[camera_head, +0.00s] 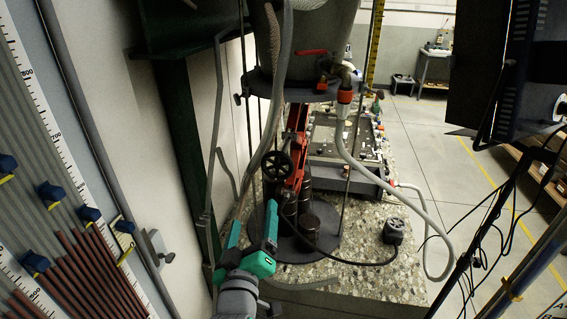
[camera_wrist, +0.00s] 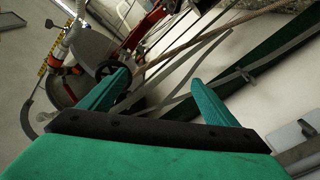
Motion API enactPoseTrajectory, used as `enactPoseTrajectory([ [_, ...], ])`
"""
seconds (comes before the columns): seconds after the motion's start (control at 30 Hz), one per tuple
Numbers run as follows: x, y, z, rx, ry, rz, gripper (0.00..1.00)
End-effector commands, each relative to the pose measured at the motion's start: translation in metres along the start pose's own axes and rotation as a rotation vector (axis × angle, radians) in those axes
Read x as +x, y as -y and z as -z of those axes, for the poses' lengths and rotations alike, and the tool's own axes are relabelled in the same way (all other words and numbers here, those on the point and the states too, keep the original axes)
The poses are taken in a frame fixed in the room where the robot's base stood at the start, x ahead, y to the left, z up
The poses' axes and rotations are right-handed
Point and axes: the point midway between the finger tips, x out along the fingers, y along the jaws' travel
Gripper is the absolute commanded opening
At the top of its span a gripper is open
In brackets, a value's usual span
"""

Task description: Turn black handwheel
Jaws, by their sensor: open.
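The black handwheel (camera_head: 277,165) is a small spoked wheel on the red frame (camera_head: 297,125), left of the middle in the head view. In the wrist view the handwheel (camera_wrist: 113,73) shows just beyond the tip of the left finger, which partly hides it. My gripper (camera_head: 252,224) is green, below and a little left of the handwheel in the head view. Its fingers are spread with nothing between them. In the wrist view my gripper (camera_wrist: 158,82) points toward the wall side, with the wheel off to the left. I see no contact with the wheel.
A round grey plate (camera_head: 290,250) with dark weights (camera_head: 310,228) lies below the handwheel on the speckled slab (camera_head: 385,280). A dark green post (camera_head: 185,150) and thin rods stand left. A pale hose (camera_head: 375,180) hangs right. A black cable runs to a plug box (camera_head: 393,232).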

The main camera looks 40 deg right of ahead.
Motion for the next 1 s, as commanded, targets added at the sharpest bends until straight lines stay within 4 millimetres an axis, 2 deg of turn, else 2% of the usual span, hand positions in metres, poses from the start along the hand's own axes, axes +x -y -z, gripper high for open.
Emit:
enactPoseTrajectory([
  [0.03,0.006,-0.017,0.011,0.015,0.01,-0.027,0.83],
  [0.2,0.019,-0.059,0.028,0.043,0.07,-0.084,0.83],
  [0.4,0.024,-0.086,0.037,0.068,0.112,-0.116,0.83],
  [0.57,0.029,-0.093,0.037,0.074,0.125,-0.123,0.83],
  [0.67,0.039,-0.094,0.035,0.073,0.125,-0.122,0.83],
  [1.0,0.097,-0.104,0.025,0.073,0.128,-0.126,0.83],
])
